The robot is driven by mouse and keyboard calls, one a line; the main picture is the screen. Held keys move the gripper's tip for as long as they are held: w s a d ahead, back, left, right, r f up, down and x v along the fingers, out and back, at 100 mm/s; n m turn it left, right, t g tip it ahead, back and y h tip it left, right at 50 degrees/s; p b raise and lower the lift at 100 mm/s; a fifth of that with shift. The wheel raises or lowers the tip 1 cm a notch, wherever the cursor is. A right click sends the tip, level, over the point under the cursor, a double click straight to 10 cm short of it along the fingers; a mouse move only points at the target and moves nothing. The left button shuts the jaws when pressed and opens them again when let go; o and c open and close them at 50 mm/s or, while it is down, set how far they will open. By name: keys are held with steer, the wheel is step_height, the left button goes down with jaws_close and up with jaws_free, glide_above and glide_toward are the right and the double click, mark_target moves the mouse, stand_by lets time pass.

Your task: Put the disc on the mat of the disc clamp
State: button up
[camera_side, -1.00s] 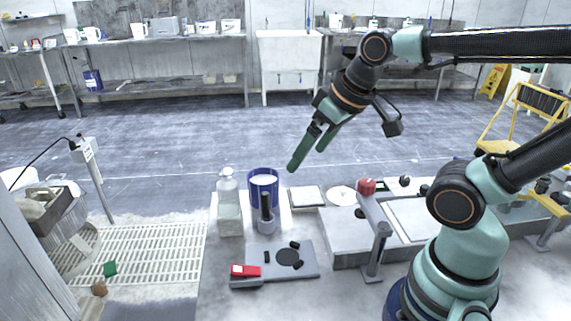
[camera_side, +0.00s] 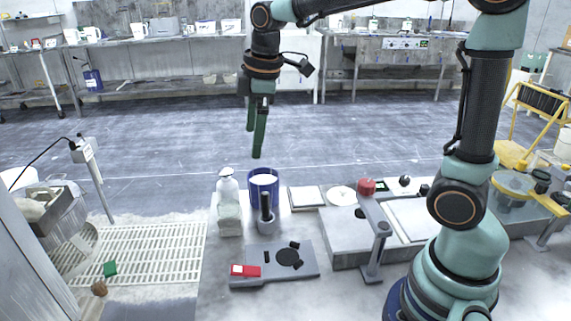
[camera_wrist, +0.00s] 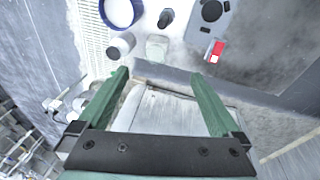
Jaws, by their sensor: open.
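The disc clamp (camera_side: 305,271) is a grey plate on the bench with a red lever (camera_side: 246,270), black stops and a round black mat (camera_side: 288,257). Nothing visibly lies on the mat. In the wrist view the clamp (camera_wrist: 206,28) is at top right, its mat (camera_wrist: 212,10) near the edge. A pale round disc (camera_side: 341,195) lies flat on the bench farther back and right; I take it to be the task's disc. My gripper (camera_side: 254,143) is open and empty, pointing down, high behind the blue tub. Its two green fingers also frame the wrist view (camera_wrist: 160,75).
A square pale pad (camera_side: 307,197) lies left of the disc. A grey machine with a red knob (camera_side: 367,186) stands to the right.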

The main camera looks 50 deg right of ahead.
steer(key=w+a+f+n+g, duration=0.2)
steer(key=w+f+n, duration=0.5)
steer(key=w+n, duration=0.1)
glide_above(228, 205)
steer(key=f, duration=0.7)
steer(key=shift+w+d+f, duration=0.1)
steer(key=shift+w+d, duration=0.05)
steer(key=shift+w, duration=0.05)
steer(key=shift+s+a+f, duration=0.1)
steer(key=shift+f, duration=1.25)
steer(key=shift+s+a+f, duration=0.1)
steer(key=shift+f, duration=1.25)
jaws_close()
steer(key=shift+r, duration=0.1)
steer(key=shift+r, duration=0.1)
